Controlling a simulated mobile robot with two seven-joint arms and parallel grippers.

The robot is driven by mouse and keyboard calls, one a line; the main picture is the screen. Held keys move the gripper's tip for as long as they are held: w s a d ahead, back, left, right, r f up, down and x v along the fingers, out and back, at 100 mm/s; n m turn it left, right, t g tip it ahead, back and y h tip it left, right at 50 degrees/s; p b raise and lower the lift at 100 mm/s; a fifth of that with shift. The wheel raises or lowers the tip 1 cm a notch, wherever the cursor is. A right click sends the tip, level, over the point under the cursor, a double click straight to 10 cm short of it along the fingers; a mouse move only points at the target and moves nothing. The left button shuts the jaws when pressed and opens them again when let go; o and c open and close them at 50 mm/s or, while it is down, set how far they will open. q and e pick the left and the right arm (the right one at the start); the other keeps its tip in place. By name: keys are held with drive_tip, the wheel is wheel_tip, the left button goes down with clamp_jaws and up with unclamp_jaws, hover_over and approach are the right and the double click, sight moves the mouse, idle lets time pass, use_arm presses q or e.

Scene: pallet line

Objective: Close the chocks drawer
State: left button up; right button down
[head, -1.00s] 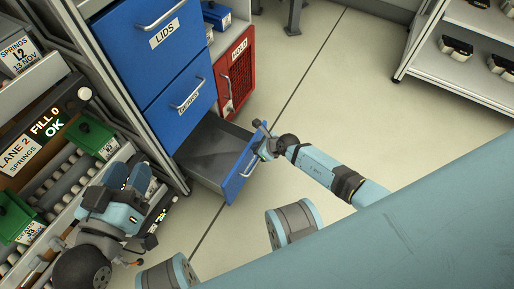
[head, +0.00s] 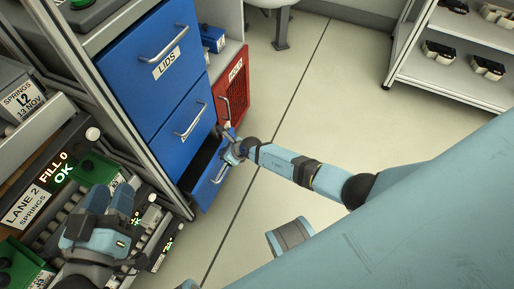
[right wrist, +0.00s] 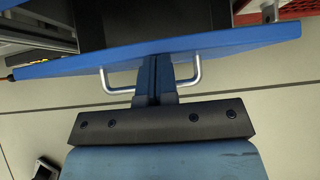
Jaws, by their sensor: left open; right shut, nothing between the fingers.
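The lowest blue drawer (head: 209,183) of the cabinet stands partly open, with a narrow dark gap showing its inside. I cannot read a label on it. Its front and silver handle (right wrist: 197,78) show in the right wrist view. My right gripper (head: 229,142) is at the drawer front; in the right wrist view its closed fingers (right wrist: 155,72) lie between the handle's two posts, against or very near the blue front. They hold nothing. My left gripper (head: 112,200) is open and empty, over the roller lanes at the left, away from the drawer.
Above are the shut LIDS drawer (head: 150,60) and another shut blue drawer (head: 183,115). A red HOLD door (head: 234,85) stands beside them. Green bins (head: 98,170) sit on the lanes at left. A grey shelf rack (head: 450,75) stands at right. The floor between is clear.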

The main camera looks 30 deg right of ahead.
drive_tip(key=shift+w+a+f, duration=0.1)
drive_tip(key=shift+w+a, duration=0.8)
drive_tip(key=shift+w, duration=0.3)
drive_tip(key=shift+w+a, duration=0.15)
use_arm(q)
drive_tip(key=shift+s+d+f+g, duration=0.2)
drive_tip(key=shift+f+g, duration=0.1)
drive_tip(key=shift+f, duration=0.2)
drive_tip(key=shift+a, duration=0.1)
